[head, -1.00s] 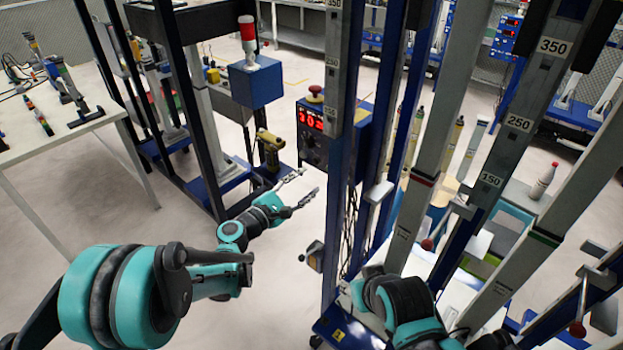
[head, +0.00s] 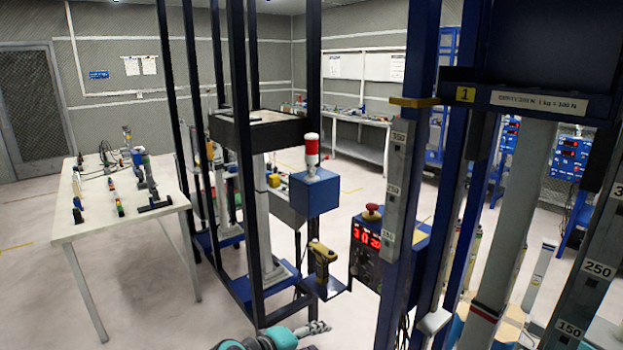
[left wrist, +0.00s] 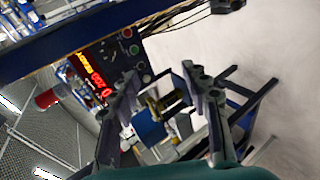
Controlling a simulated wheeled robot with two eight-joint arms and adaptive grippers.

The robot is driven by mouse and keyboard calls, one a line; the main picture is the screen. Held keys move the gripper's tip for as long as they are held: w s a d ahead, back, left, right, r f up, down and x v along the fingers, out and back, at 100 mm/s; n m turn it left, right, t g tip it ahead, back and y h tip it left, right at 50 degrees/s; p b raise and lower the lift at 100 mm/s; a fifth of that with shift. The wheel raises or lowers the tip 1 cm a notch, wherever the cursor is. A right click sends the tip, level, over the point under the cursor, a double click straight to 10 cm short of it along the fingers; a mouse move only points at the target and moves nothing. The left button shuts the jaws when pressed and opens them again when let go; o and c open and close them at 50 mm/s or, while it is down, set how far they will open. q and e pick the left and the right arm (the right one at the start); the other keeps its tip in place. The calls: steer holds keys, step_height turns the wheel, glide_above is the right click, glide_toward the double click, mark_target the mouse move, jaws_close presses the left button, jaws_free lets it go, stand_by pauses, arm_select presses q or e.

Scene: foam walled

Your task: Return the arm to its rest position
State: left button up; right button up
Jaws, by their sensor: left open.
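The rest of the left arm is out of the picture. My right arm and gripper do not show in either view.
Tall blue and grey frame posts (head: 398,215) stand close on the right. A control box with a red display (head: 366,237) is beside them. A dark rack (head: 260,140) stands mid-picture. A white table (head: 68,212) with tools is at left; floor between is clear.

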arm_select(q)
steer(key=s+a+f+m+y, duration=0.3)
steer(key=s+a+y, duration=0.1)
steer(key=s+a, duration=0.4)
steer(key=s+a+f+m+g+y, duration=0.1)
steer(key=s+a+m+y, duration=0.3)
steer(key=s+a, duration=0.5)
steer(key=shift+s+a+f+m, duration=0.25)
steer(key=shift+a+f+m, duration=0.05)
steer(key=shift+a+f, duration=0.6)
